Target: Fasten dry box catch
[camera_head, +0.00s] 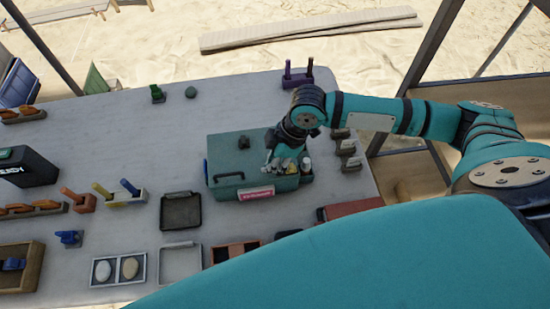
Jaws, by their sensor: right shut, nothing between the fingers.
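The dry box is a teal-green case (228,165) on the table, right of centre, with its lid down. A dark handle or catch (228,177) shows near its left front, and a pink label (257,193) is on its front. My right gripper (283,168) is shut and empty over the right part of the box, pointing down. I cannot tell whether its tips touch the box. The gripper and wrist hide part of the lid, and whether the catch is fastened cannot be told. My left gripper is not in view.
A black tray (181,212) lies left of the box. Small bottles (306,164) stand at its right side, and grey holders (346,148) lie further right. Tools with coloured handles (122,198) stand at left. A red item (352,209) lies at the front right. The table's back middle is mostly clear.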

